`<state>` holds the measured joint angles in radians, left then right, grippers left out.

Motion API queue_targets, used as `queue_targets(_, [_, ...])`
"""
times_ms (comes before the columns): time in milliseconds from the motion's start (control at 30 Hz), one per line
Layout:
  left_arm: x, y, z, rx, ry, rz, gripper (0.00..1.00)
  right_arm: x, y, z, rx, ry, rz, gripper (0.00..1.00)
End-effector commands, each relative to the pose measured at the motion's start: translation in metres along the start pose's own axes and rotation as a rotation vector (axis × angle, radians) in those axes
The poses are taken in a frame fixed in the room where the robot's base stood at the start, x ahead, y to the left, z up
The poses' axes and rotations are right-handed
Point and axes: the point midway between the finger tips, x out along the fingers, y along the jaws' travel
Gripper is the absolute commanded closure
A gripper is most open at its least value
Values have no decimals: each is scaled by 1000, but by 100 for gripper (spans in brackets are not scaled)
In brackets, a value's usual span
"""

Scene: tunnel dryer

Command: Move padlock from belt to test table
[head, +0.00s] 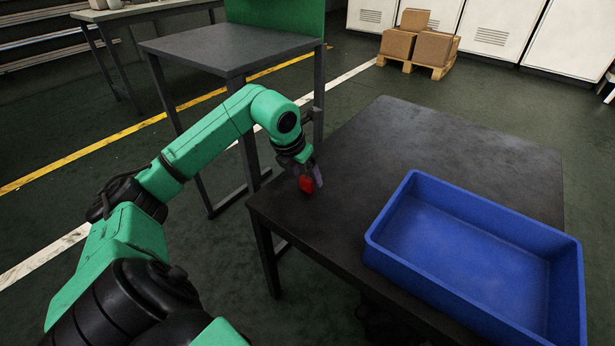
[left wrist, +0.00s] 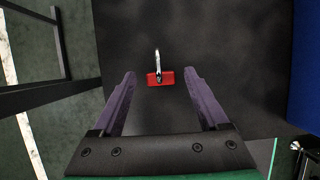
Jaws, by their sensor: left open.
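A red padlock (head: 306,184) with a silver shackle is on the black table (head: 440,135), near its left corner. In the left wrist view the padlock (left wrist: 160,79) lies between the fingertips, with its shackle pointing up in the picture. My left gripper (head: 309,173) points down at the table corner, its purple fingers around the padlock. In the left wrist view my left gripper (left wrist: 161,72) is open, with a gap on each side of the padlock. Whether the padlock touches the table is hard to tell. My right gripper is not in view.
A blue bin (head: 470,195), empty, stands on the right front of the black table. A grey table (head: 225,45) with a green panel (head: 275,15) stands behind at left. Boxes on a pallet (head: 440,70) are at the back. The far part of the black table is clear.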

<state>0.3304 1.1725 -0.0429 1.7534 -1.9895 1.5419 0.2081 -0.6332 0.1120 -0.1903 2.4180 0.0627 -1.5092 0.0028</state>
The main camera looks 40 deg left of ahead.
Motion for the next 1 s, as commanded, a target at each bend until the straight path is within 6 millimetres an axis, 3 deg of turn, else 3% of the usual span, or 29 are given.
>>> queue_targets(200, [-63, 1, 1, 2, -2, 6, 23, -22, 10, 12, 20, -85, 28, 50])
queue_targets(400, [-94, 0, 0, 2, 0, 1, 23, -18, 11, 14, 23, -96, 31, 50])
queue_targets(1000, [-96, 0, 0, 1, 1, 0, 23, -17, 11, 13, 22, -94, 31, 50])
